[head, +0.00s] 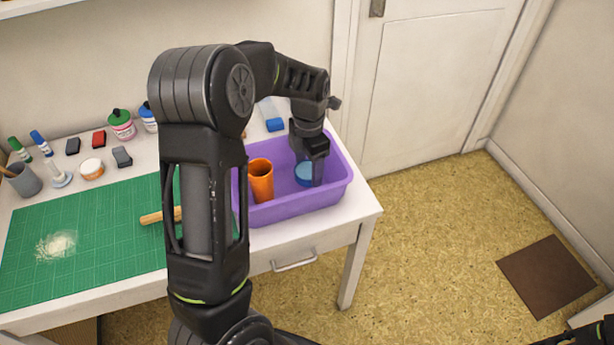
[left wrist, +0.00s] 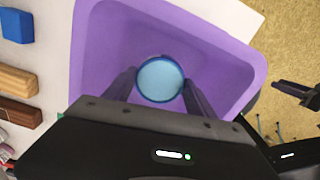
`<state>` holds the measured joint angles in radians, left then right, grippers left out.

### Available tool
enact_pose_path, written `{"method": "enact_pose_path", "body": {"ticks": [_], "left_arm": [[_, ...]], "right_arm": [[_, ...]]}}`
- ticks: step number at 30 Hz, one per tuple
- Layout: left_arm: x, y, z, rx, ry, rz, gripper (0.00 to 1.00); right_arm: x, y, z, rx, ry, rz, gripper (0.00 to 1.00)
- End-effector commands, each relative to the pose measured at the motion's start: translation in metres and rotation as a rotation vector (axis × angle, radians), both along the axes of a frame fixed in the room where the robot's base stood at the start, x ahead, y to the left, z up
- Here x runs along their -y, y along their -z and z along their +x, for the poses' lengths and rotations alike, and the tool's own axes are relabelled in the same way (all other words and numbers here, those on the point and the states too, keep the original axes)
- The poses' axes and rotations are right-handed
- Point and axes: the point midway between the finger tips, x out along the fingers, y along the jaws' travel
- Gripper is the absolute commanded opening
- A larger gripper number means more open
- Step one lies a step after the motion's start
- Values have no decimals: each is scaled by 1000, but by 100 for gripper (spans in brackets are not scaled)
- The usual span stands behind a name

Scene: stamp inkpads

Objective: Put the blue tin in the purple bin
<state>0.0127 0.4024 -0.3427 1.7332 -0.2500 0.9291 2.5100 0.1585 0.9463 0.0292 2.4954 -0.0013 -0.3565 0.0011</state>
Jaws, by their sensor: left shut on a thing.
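The purple bin (head: 338,176) stands at the right end of the white table. The blue tin (head: 303,174) is inside the bin's outline, at its right part, next to an orange cup (head: 261,180). My left gripper (head: 318,176) points down into the bin and is shut on the tin. In the left wrist view the round tin (left wrist: 160,79) sits between the two fingers, with the purple bin (left wrist: 225,55) around it. I cannot tell whether the tin touches the bin's floor. My right gripper (left wrist: 298,92) shows partly at the right of the left wrist view, its jaws unclear.
A green cutting mat (head: 110,215) with a pale scraped pile covers the table's left part. A wooden stick (head: 160,215) lies on it. Bottles, inkpads and a grey cup (head: 24,180) line the back. A blue block (head: 272,115) lies behind the bin.

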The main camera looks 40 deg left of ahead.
Motion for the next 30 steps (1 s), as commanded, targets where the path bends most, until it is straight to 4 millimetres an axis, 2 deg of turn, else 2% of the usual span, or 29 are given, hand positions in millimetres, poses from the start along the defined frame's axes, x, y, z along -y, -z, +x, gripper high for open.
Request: {"method": "enact_pose_path", "body": {"ticks": [9, 18, 29, 30], "left_arm": [[0, 3, 0, 0, 0, 0, 11], [0, 37, 0, 0, 0, -1, 11], [0, 41, 0, 1, 1, 0, 11], [0, 42, 0, 0, 1, 0, 65]], "right_arm": [[0, 0, 0, 0, 0, 0, 36], [0, -2, 0, 0, 0, 0, 36], [0, 0, 0, 0, 0, 0, 36], [0, 0, 0, 0, 0, 0, 36]]}}
